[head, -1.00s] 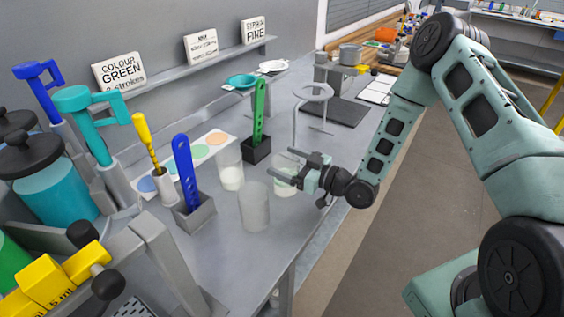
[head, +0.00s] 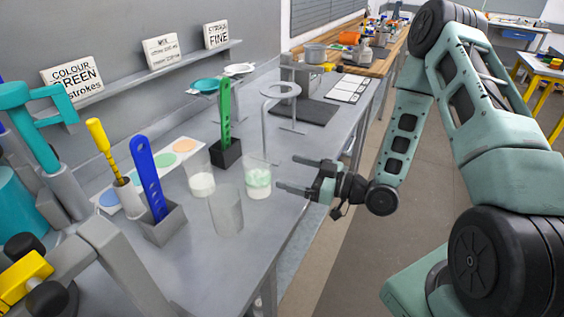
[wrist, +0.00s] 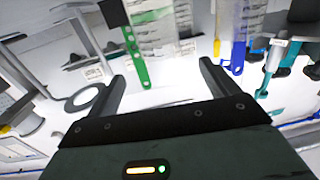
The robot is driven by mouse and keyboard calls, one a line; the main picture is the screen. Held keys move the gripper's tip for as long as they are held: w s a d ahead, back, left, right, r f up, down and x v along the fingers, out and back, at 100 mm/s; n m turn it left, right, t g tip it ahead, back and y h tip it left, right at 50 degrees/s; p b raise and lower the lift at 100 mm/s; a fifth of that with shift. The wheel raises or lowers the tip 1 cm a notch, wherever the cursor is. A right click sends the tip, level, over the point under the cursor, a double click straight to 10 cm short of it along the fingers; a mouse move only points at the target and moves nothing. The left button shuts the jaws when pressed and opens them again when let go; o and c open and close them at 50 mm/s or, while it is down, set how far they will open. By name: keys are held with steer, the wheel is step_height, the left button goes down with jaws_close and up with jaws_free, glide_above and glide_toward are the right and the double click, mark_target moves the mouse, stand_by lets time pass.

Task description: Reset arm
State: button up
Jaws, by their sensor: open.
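My gripper (head: 296,174) is open and empty at the end of my arm, over the right edge of the grey bench in the head view. Its fingers point left, just right of a clear beaker with pale green contents (head: 258,180), apart from it. In the wrist view the two fingers (wrist: 160,85) are spread with nothing between them. Beyond them stand a green slotted paddle (wrist: 137,55) and a blue paddle (wrist: 238,57).
A beaker with white contents (head: 201,180) and an empty-looking beaker (head: 226,212) stand left of the green one. A grey ring stand (head: 282,90) is behind. The blue paddle's holder (head: 163,228) is front left. Floor (head: 335,235) right of the bench is clear.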

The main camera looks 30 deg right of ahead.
steer(key=shift+w+a+f+n+g+h, duration=0.1)
steer(key=shift+w+f+n+g+h, duration=0.25)
steer(key=shift+g, duration=0.35)
steer(key=d+g+h, duration=0.1)
steer(key=w+d+g+h, duration=0.1)
steer(key=h, duration=0.1)
steer(key=g+h, duration=0.1)
steer(key=h, duration=0.1)
steer(key=shift+w+d+f, duration=0.2)
steer(key=shift+d+f, duration=0.1)
steer(key=shift+d, duration=0.1)
steer(key=s+r+m+g+h, duration=0.65)
steer(key=s+r+m, duration=0.35)
steer(key=s, duration=0.4)
steer(key=s+a+r+n+g+y, duration=0.1)
steer(key=s+a+r+n+g, duration=0.1)
steer(key=s+a+n, duration=0.7)
steer(key=s+a+g, duration=0.1)
steer(key=s+a, duration=0.3)
steer(key=a, duration=0.3)
steer(key=shift+a+r, duration=0.3)
steer(key=shift+a, duration=0.05)
